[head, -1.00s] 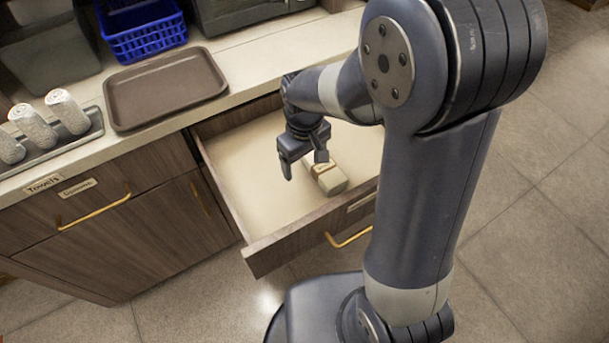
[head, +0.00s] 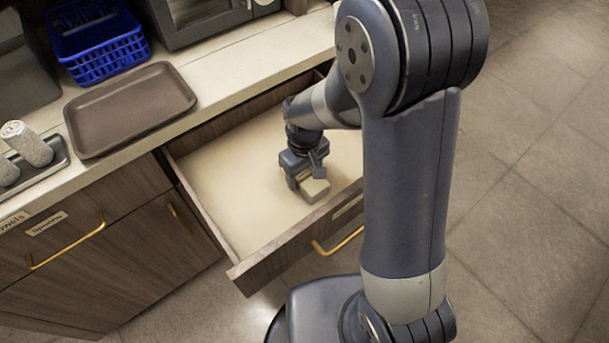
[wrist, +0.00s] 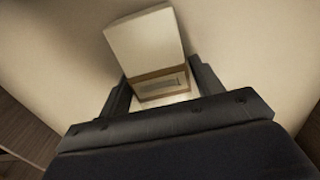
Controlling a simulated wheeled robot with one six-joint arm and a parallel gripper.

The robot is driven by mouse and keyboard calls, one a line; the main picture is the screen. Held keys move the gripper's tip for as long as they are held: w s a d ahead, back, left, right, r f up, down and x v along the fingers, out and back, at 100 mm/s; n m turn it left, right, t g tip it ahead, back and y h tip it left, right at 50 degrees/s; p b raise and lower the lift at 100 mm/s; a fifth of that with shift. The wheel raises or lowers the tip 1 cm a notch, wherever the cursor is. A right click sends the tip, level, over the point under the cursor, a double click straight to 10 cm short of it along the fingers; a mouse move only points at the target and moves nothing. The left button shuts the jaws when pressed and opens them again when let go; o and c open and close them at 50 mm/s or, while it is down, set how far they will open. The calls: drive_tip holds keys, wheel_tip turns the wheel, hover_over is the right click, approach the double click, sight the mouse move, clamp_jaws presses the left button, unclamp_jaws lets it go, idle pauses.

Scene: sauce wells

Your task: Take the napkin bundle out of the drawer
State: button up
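The napkin bundle (head: 314,190) is a pale block with a brown band. It lies on the floor of the open drawer (head: 225,190), near the drawer's front. My gripper (head: 305,181) is down in the drawer at the bundle. In the wrist view, my gripper (wrist: 162,82) has one finger on each side of the bundle (wrist: 146,42), around its banded part. The fingers are apart, with a narrow gap showing at the left; contact on the right is unclear. My gripper partly hides the bundle in the head view.
The drawer's walls and wooden front (head: 290,245) stand around my gripper. The rest of the drawer floor is bare. On the counter above are a brown tray (head: 130,108), a blue basket (head: 100,45) and rolled towels (head: 30,145) on a grey tray.

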drive_tip(key=c, duration=0.7)
